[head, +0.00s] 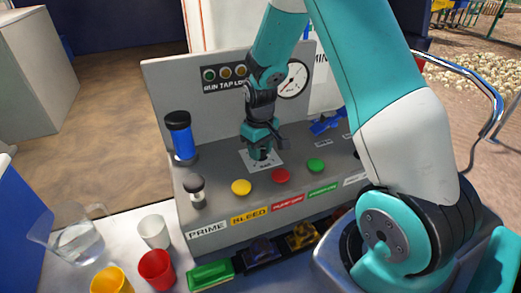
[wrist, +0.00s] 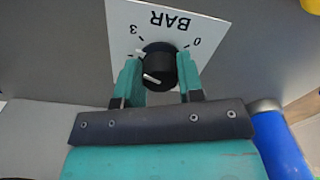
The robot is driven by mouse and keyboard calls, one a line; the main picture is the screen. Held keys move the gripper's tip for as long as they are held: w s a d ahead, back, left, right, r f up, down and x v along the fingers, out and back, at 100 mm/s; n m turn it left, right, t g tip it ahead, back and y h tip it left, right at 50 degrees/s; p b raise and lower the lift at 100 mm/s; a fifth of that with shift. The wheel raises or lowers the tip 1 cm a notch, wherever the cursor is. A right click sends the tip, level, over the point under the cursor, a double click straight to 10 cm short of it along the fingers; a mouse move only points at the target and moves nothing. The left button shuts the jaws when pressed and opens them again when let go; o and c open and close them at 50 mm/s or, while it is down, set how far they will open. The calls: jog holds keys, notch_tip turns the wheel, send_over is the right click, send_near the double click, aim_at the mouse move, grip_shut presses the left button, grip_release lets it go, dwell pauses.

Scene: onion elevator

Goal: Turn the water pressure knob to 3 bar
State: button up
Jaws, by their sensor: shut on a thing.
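The black pressure knob (wrist: 159,66) sits on a white plate (wrist: 120,25) marked BAR, with a 0 and a 3, all upside down in the wrist view. A short white line on the knob lies at its lower left, on the side of the 3 but not in line with it. My gripper (wrist: 158,72) is shut on the knob, with one teal finger on each side. In the head view my gripper (head: 261,152) points down at the plate (head: 247,158) on the grey panel and hides most of the knob.
A round gauge (head: 293,79) is on the upright back panel; its reading is too small to tell. Yellow (head: 241,188), red (head: 281,176) and green (head: 316,166) buttons sit in front of the knob. A blue cylinder (head: 183,142) stands left, and a blue handle (head: 327,124) right.

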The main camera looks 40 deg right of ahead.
jog(key=shift+m, duration=2.2)
jog(key=shift+r, duration=0.1)
jog(key=o, duration=0.9)
notch_tip(320, 180, up, 17)
jog(key=b, duration=0.3)
jog(key=shift+r, duration=0.2)
